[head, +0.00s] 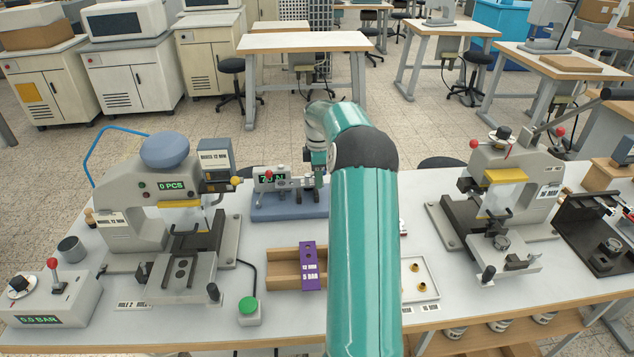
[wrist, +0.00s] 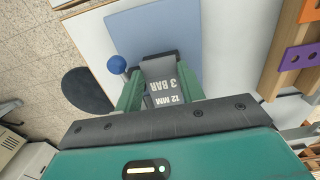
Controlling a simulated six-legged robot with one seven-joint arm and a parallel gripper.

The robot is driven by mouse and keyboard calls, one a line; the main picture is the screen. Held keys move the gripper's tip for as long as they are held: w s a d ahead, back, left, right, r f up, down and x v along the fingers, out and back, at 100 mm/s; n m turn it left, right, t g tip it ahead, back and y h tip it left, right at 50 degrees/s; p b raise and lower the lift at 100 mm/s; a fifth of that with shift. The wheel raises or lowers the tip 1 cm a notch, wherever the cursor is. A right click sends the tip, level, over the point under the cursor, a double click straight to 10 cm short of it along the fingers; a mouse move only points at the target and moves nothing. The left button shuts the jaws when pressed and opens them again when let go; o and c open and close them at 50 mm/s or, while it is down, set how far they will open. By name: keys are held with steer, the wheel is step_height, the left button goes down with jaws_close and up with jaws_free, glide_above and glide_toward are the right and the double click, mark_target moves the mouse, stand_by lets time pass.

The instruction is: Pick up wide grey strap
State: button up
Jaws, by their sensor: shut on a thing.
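The wide grey strap (wrist: 160,72), printed "12 MM 3 BAR", is between the two green fingers of my gripper (wrist: 160,90) in the wrist view. My gripper is shut on it. The strap's far end lies over a blue-grey base plate (wrist: 150,28); I cannot tell whether it touches the plate. In the head view my gripper (head: 312,178) is at the right side of the tester (head: 275,181) with the green readout. My arm partly covers that spot, and the strap cannot be made out there.
A purple strap (head: 309,268) lies on a wooden block (head: 284,268) in front of the tester. Foil presses stand left (head: 140,215) and right (head: 490,195). A green button box (head: 249,310) and a pale tray (head: 420,282) are near the front. My arm hides the table's middle.

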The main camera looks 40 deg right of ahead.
step_height(320, 180, up, 15)
steer(key=shift+r, duration=0.2)
steer(key=shift+r, duration=0.1)
stand_by(0.5)
steer(key=shift+r, duration=1.35)
steer(key=shift+r, duration=0.15)
steer(key=shift+r, duration=1.35)
